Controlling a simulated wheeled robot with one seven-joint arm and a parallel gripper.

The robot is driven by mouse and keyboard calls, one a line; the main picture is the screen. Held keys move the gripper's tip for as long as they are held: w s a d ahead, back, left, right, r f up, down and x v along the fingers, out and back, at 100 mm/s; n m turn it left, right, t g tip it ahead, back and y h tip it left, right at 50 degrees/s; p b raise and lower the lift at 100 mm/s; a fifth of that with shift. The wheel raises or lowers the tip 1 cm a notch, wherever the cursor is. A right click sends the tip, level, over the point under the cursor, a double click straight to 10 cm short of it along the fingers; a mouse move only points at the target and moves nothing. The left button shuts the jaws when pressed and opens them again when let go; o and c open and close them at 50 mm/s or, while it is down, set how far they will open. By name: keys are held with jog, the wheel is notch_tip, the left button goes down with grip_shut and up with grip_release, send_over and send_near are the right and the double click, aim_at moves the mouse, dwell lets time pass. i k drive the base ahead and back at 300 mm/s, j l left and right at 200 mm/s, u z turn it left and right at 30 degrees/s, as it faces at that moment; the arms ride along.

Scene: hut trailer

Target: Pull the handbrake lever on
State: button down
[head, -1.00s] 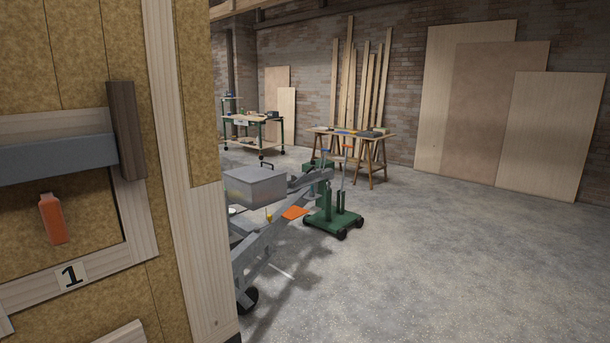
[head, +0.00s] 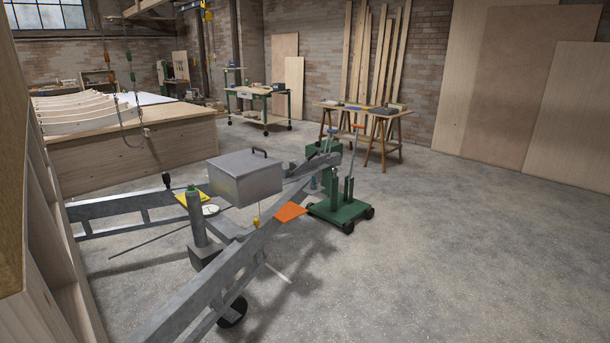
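The trailer's grey metal drawbar (head: 228,272) runs from the lower left toward the middle, where its front end (head: 318,163) meets a green wheeled stand. Upright near this end are thin rods with a blue top (head: 331,132) and an orange top (head: 357,127). A short part with a black knob (head: 167,181) stands by the left frame beam. I cannot tell for sure which of these is the handbrake lever or how it is set. My gripper is not in view.
A grey lidded box (head: 245,178) sits on the drawbar. A green wheeled stand (head: 342,212) is at its front. The hut wall (head: 45,220) is close on the left. A trestle table (head: 370,112) stands behind. The concrete floor (head: 450,250) at right is clear.

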aim_at(291, 173)
jog(key=i+z, duration=0.1)
jog(key=i, duration=3.2)
jog(key=i+l+u, duration=0.15)
jog(key=i, duration=1)
jog(key=i+l+u, duration=0.15)
jog(key=i, duration=0.45)
